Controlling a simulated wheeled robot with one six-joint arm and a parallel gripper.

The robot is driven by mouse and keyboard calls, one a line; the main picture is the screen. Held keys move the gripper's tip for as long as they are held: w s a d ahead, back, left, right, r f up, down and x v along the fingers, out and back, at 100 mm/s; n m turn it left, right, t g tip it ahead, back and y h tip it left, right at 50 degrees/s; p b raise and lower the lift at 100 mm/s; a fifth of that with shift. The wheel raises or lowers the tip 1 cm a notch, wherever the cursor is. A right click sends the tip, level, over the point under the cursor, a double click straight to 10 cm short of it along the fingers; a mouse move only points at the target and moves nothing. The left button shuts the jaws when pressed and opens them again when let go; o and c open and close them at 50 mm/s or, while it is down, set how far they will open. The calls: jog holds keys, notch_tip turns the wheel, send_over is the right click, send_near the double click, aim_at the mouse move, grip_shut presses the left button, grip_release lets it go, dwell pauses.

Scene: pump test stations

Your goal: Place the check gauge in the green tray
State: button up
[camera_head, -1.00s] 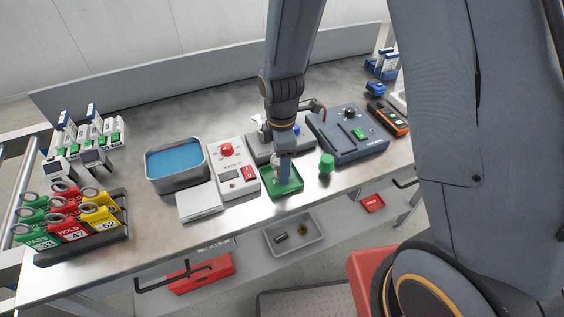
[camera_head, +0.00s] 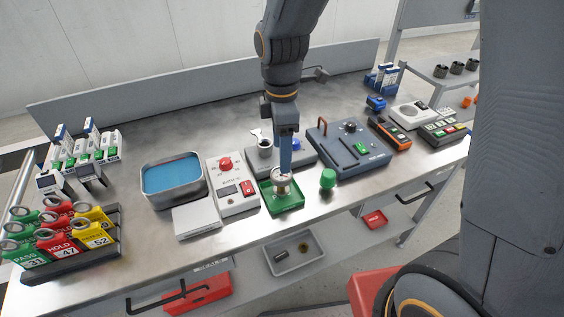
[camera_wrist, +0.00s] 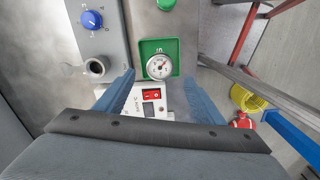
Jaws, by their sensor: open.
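The check gauge (camera_head: 281,184), round with a white dial, stands in the green tray (camera_head: 292,206) near the bench's front edge. In the wrist view its dial (camera_wrist: 158,67) faces the camera, inside the rim of the green tray (camera_wrist: 173,46). My gripper (camera_head: 285,170) is just above the gauge and partly overlaps it in the head view. In the wrist view the blue fingers of my gripper (camera_wrist: 159,77) are spread wide, one on each side of the gauge, with clear gaps. The gripper is empty.
A white box with a red knob (camera_head: 227,168) stands left of the tray, and a green knob (camera_head: 328,179) stands right. Behind is a grey fixture with a metal port (camera_wrist: 96,68) and blue knob (camera_wrist: 91,19). A blue-filled basin (camera_head: 174,180) stands farther left.

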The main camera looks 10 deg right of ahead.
jog(key=s+d+m, duration=0.3)
jog(key=d+m, duration=0.3)
jog(key=m, duration=0.3)
jog(key=s+d+r+m+t, duration=0.1)
jog(key=s+d+m, duration=0.3)
jog(key=d+m, duration=0.3)
jog(key=m, duration=0.2)
jog(key=shift+s+m, duration=0.25)
jog(key=shift+m, duration=0.05)
